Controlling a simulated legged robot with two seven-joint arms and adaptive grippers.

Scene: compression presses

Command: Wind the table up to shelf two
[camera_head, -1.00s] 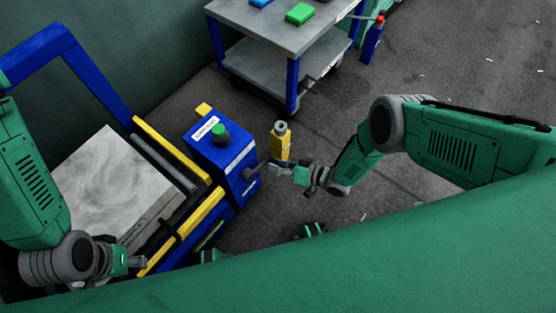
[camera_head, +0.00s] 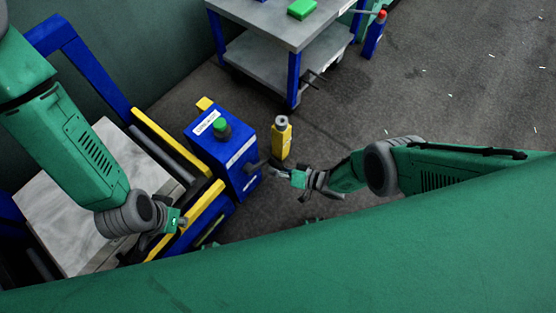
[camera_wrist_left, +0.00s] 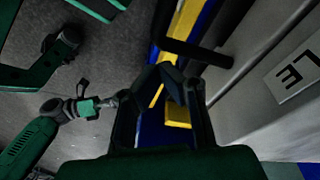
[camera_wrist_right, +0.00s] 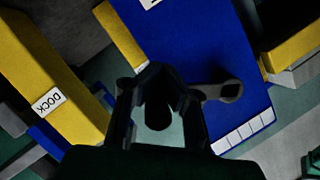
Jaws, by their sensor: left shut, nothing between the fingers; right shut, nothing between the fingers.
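The table with a pale, mottled grey top (camera_head: 65,210) is at the left, with blue and yellow framing beside it. A blue box (camera_head: 212,150) with a green button stands to its right. A dark crank arm shows over the blue box in the right wrist view (camera_wrist_right: 218,91). My right gripper (camera_head: 275,171) is shut beside the box's right side; its fingers (camera_wrist_right: 160,75) are near the crank, contact unclear. My left gripper (camera_head: 172,226) is shut over the table's right edge. In the left wrist view its fingers (camera_wrist_left: 170,72) are above a yellow and blue rail.
A grey cart (camera_head: 275,25) with a green block (camera_head: 301,9) is behind. Open floor (camera_head: 450,80) lies to the right.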

